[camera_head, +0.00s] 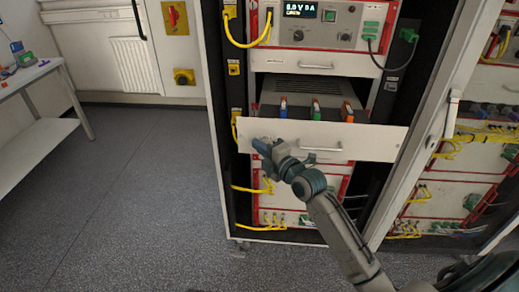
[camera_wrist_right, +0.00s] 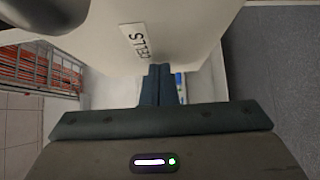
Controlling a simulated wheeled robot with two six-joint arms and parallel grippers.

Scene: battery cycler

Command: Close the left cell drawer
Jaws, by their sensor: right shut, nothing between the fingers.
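The cell drawer (camera_head: 375,138) stands pulled out of the left rack, and its contents show behind its white front. A bar handle (camera_head: 320,149) sits mid-front. Orange, green and blue cell parts (camera_head: 316,109) stand inside. My right gripper (camera_head: 259,146) is shut and empty at the left part of the drawer front; it hides the area behind it. In the right wrist view its fingers (camera_wrist_right: 160,84) are together, close to the white front (camera_wrist_right: 190,30) with its CELLS label (camera_wrist_right: 133,42). I cannot tell whether they touch it. My left gripper is not in view.
A power unit with a lit display (camera_head: 300,9) sits above the drawer. An open rack door (camera_head: 440,120) stands to the right, with another cabled rack beyond. Yellow cables (camera_head: 250,188) hang at the rack's left. The grey floor (camera_head: 130,200) to the left is clear.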

